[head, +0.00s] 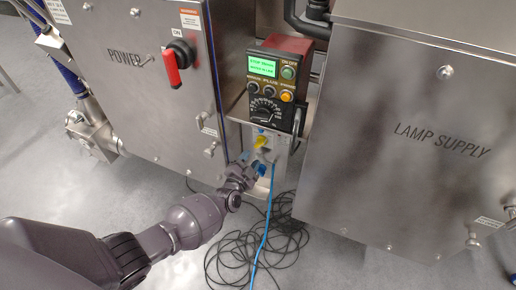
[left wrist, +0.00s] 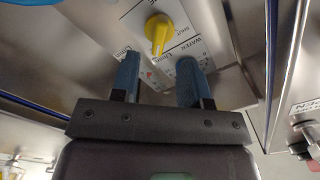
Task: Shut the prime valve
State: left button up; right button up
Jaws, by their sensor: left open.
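A yellow valve knob (head: 262,141) sits on a small metal panel (head: 247,133) below the control box, between the two steel cabinets. In the left wrist view the knob (left wrist: 157,33) is large, with its handle pointing down the picture, between the fingers. Printed labels around it are only partly legible. My left gripper (head: 248,168) is just below the knob in the head view. In the left wrist view its two blue fingers (left wrist: 157,70) are spread apart and empty, with the knob beyond their tips. My right gripper is not in view.
The control box (head: 275,72) with a green screen, dial and buttons is above. The POWER cabinet (head: 150,85) with a red handle (head: 171,68) is left, the LAMP SUPPLY cabinet (head: 410,130) right. A blue hose (head: 266,220) hangs beside black cables (head: 235,255) coiled on the floor.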

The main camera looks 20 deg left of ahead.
aim_at(258, 147)
pick_arm(q)
jog(key=shift+w+d+b, duration=0.1)
jog(key=shift+w+b, duration=0.75)
jog(key=shift+w, duration=2.1)
grip_shut()
